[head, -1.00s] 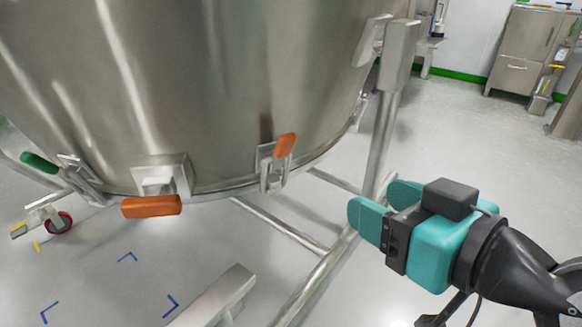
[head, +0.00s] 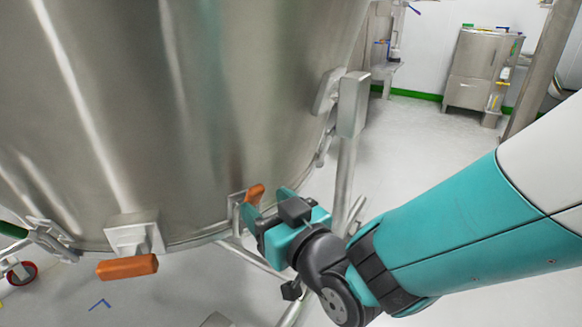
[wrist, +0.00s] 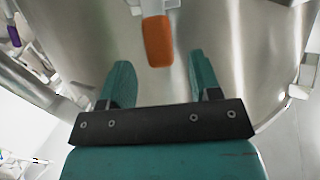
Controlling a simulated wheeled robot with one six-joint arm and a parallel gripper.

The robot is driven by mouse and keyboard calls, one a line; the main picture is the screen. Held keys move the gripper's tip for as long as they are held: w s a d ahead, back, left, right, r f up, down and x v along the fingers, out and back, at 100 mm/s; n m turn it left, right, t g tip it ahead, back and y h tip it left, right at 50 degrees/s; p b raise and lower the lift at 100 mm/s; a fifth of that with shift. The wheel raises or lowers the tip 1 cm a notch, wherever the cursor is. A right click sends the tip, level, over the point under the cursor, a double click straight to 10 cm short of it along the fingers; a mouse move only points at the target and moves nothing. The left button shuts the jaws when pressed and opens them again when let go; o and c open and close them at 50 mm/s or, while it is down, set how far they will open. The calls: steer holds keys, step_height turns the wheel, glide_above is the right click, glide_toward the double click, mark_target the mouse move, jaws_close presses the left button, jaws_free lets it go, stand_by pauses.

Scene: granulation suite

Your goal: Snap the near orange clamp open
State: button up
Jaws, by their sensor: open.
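Two orange-handled clamps sit on the lower rim of a big steel vessel (head: 180,110). One orange handle (head: 127,267) juts out level at the lower left of the head view. The other orange handle (head: 255,194) points upward against the vessel wall, beside my gripper (head: 267,204). In the wrist view this orange handle (wrist: 158,42) hangs between and just ahead of the fingertips of my gripper (wrist: 160,64). The teal fingers are open, with a gap on each side of the handle. In the head view the gripper partly hides this clamp's lower part.
A steel support leg (head: 347,140) stands just right of the gripper, with frame bars below the vessel. A green-handled clamp (head: 12,230) is at the left edge. Open floor (head: 410,150) lies to the right, with a steel cabinet (head: 480,70) beyond.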

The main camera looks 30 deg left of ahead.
mark_target(258, 198)
steer(key=x, duration=0.4)
steer(key=shift+w+a+f+b, duration=0.1)
steer(key=shift+w+a+b, duration=0.1)
steer(key=shift+a+b, duration=0.2)
steer(key=shift+d, duration=0.1)
steer(key=shift+c, duration=0.2)
jaws_close()
